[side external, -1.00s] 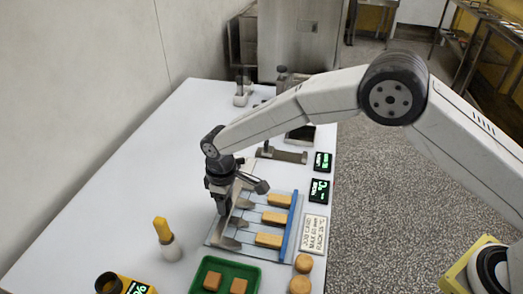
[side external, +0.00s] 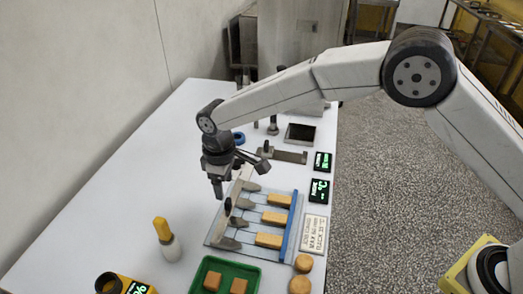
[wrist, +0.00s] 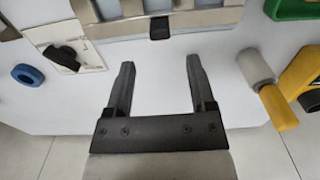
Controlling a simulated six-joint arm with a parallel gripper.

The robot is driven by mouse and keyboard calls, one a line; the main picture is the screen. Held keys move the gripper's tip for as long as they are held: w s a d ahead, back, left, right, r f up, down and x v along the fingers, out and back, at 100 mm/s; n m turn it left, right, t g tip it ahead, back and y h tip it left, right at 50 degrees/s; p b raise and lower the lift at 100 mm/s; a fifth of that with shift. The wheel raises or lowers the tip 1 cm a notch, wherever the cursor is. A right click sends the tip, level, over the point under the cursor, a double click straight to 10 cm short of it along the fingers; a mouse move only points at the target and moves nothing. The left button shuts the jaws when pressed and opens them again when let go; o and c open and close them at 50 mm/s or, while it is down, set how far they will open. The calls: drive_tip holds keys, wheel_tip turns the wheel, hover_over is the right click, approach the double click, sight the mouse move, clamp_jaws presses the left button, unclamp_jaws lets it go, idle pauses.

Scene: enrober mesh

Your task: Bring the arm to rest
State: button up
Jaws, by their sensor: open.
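My gripper (side external: 217,188) hangs above the white table, just left of the board (side external: 212,240) with the thin rods and several tan bars. In the wrist view my gripper (wrist: 157,85) shows two dark fingers spread wide apart with only bare table between them. Nothing is held. My arm reaches in from the right, with its elbow high and its wrist pointing down. The board's near edge also shows at the top of the wrist view (wrist: 200,22), apart from the fingertips.
A blue ring (side external: 239,138) lies behind my gripper. Small displays (side external: 320,190) line the right edge. The table's left side is clear.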

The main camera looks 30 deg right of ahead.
drive_tip(key=shift+r, duration=0.8)
drive_tip(key=shift+d+r, duration=0.15)
drive_tip(key=shift+d, duration=0.4)
drive_tip(key=s+d+r+m+t, duration=0.1)
drive_tip(key=s+d+r+m, duration=0.15)
drive_tip(key=s+d, duration=0.6)
drive_tip(key=s+d+r+m+t, duration=0.1)
drive_tip(key=s+d+m, duration=0.25)
drive_tip(key=d, duration=1.05)
drive_tip(key=s+d+f+m, duration=0.1)
drive_tip(key=s+d+m, duration=0.2)
drive_tip(key=s+d, duration=0.2)
drive_tip(key=shift+s+f+t, duration=0.15)
drive_tip(key=shift+s+t, duration=0.15)
drive_tip(key=shift+s, duration=1.55)
